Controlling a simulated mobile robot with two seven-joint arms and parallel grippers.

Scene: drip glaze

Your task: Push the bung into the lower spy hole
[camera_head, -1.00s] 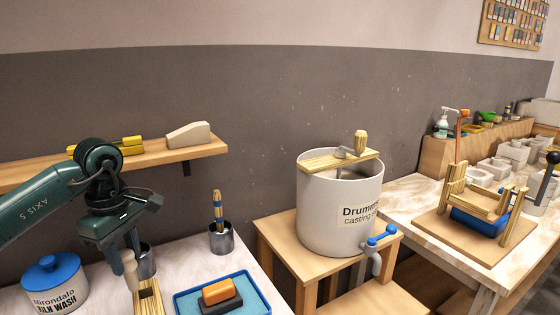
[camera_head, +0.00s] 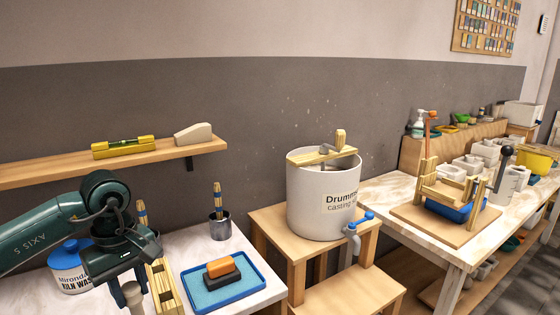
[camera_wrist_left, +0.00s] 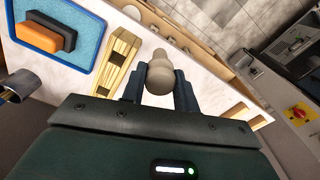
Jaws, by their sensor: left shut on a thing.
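My left gripper (camera_head: 132,297) is at the lower left of the head view, over the white table. In the left wrist view the left gripper (camera_wrist_left: 160,84) is shut on a pale beige bung (camera_wrist_left: 160,73), which sticks out beyond the fingertips. The bung also shows in the head view (camera_head: 132,294), below the gripper body, partly cut off by the bottom edge. No kiln spy hole is clearly visible. My right gripper is not in view.
A wooden slotted block (camera_head: 161,284) stands beside the gripper. A blue tray (camera_head: 254,289) holds an orange and a dark block. A brush pot (camera_head: 220,229), a kiln wash jar (camera_head: 70,270) and a casting slip drum (camera_head: 318,205) stand nearby. A dark machine (camera_wrist_left: 292,60) shows in the wrist view.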

